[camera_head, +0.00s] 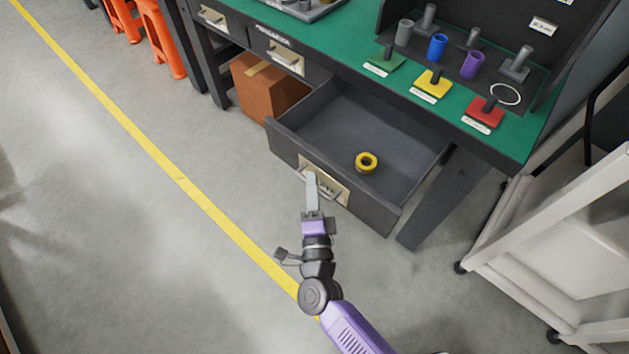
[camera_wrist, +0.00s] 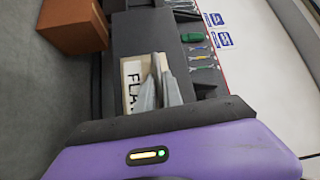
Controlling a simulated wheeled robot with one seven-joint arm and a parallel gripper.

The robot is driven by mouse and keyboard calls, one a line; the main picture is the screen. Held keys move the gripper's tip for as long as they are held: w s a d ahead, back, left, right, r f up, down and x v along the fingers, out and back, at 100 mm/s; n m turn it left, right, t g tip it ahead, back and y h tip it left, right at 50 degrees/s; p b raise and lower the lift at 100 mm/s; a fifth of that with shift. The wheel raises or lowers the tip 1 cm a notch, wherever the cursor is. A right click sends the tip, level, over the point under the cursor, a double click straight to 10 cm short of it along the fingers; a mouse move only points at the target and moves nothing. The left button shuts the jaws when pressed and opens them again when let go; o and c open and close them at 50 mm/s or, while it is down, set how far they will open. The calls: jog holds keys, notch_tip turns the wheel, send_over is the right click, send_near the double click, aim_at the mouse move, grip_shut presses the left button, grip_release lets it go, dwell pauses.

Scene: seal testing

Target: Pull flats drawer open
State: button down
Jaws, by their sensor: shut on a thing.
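The flats drawer (camera_head: 400,215) stands pulled out from under the green-topped workbench in the head view. Its front carries a cream label plate (camera_head: 335,190) with a bar handle. A yellow ring (camera_head: 367,162) lies inside on the drawer floor. My gripper (camera_head: 311,178) is at the drawer front, its fingers shut on the handle. In the wrist view the grey fingers (camera_wrist: 160,85) reach over the label plate (camera_wrist: 132,80), where "FLA" can be read. The fingers hide most of the handle there.
The workbench (camera_head: 345,62) holds colored cups and stands. Two closed drawers (camera_head: 285,58) are to the left. A cardboard box (camera_head: 262,95) sits below them. A white cart (camera_head: 560,220) stands to the right. The floor left of the drawer is clear, with a yellow line (camera_head: 180,180).

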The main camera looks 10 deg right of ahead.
jog(key=c, duration=1.5)
grip_release()
jog(key=s, duration=0.5)
jog(key=s+a+f, duration=0.1)
jog(key=s, duration=0.1)
jog(key=shift+s, duration=0.35)
